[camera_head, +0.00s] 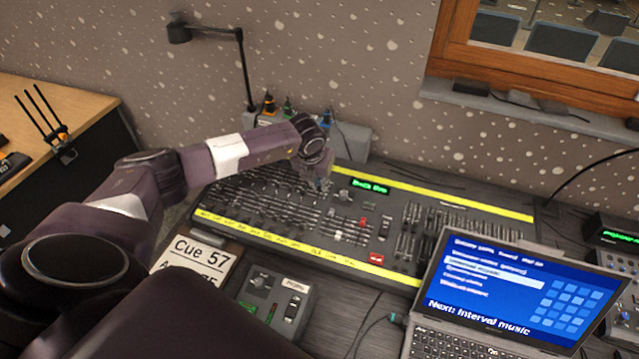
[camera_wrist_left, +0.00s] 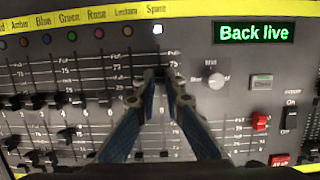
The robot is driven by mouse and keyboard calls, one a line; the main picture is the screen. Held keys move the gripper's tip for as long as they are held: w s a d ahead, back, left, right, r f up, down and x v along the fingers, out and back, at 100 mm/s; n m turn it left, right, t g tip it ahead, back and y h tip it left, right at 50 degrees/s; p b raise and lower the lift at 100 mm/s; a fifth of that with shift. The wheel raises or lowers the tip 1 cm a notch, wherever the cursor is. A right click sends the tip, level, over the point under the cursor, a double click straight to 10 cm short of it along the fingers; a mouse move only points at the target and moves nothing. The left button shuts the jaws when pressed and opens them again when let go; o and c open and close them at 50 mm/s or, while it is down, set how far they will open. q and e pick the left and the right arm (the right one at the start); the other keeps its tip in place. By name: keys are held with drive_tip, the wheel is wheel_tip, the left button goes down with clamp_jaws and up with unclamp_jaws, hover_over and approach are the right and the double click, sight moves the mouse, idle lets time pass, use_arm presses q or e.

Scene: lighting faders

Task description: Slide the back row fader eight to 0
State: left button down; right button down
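The fader desk (camera_head: 405,262) has a yellow label strip along its back and front edges. In the left wrist view, the back row (camera_wrist_left: 75,80) runs under coloured buttons. Its last column on the right is labelled Spare (camera_wrist_left: 156,8), with a lit white button. My left gripper (camera_wrist_left: 159,76) is over the upper part of that column's track, its two fingertips close together with a narrow gap. The fingers hide the fader cap there, so I cannot tell if they hold it. In the head view my left gripper (camera_head: 322,182) is over the desk's middle. My right gripper is not in view.
A green "Back live" display (camera_wrist_left: 254,33) is right of the fingers, with a grey knob (camera_wrist_left: 216,81) and a red fader cap (camera_wrist_left: 260,122) below. Neighbouring back row caps (camera_wrist_left: 103,99) sit lower on their tracks. A laptop (camera_head: 520,285) overlaps the desk's right front.

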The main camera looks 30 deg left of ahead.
use_arm(q)
drive_tip(key=shift+s+d+f+p, duration=0.15)
drive_tip(key=shift+s+p, duration=0.25)
drive_tip(key=shift+s, duration=0.35)
drive_tip(key=shift+s+d+r+p, duration=0.15)
drive_tip(key=shift+s+p, duration=0.25)
drive_tip(key=shift+s, duration=0.3)
drive_tip(key=c, duration=2.3)
unclamp_jaws()
drive_tip(key=shift+f, duration=0.15)
drive_tip(key=shift+r+p, duration=0.75)
drive_tip(key=shift+r, duration=0.55)
drive_tip(key=v, duration=1.2)
